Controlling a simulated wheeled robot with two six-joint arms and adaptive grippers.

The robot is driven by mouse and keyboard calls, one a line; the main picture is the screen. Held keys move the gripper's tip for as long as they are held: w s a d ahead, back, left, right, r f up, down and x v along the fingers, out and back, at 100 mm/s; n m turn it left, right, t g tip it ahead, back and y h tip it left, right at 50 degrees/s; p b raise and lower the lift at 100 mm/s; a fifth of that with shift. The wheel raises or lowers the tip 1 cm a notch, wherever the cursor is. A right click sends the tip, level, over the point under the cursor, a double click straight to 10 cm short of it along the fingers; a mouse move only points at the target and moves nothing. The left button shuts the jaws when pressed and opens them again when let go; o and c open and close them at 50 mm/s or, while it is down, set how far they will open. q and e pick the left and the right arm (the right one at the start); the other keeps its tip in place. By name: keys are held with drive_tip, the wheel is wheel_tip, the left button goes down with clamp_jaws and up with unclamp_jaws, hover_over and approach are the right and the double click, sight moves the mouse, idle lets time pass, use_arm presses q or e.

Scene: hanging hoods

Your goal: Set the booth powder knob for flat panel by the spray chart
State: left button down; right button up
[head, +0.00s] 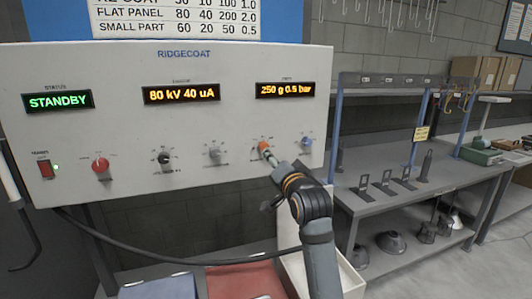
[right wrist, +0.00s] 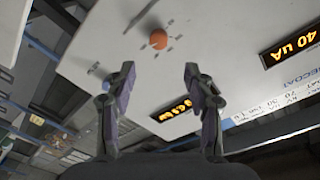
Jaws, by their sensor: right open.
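The orange powder knob (head: 263,147) is on the booth panel (head: 225,118), below the display (head: 285,90) reading 250 g 0.5 bar. In the right wrist view my right gripper (right wrist: 159,70) is open and empty. The orange knob (right wrist: 158,39) shows beyond the gap between its fingertips, with nothing gripped. The spray chart (head: 180,15) is above the panel, cut off at the top; its flat panel row reads 80, 40, 200 and 2.0. My left gripper is not in view.
Red (head: 100,165), black (head: 164,158), grey (head: 214,153) and blue (head: 306,143) knobs line the panel. A red switch (head: 45,169) is at the left. Other displays read STANDBY and 80 kV 40 uA. A grey bench (head: 385,190) with stands is at the right.

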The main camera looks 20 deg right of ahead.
sight(264, 147)
drive_tip(key=w+p, duration=0.2)
drive_tip(key=w, duration=0.8)
drive_tip(key=shift+w+d+p, duration=0.3)
drive_tip(key=shift+p, duration=0.05)
drive_tip(key=shift+f, duration=0.1)
clamp_jaws()
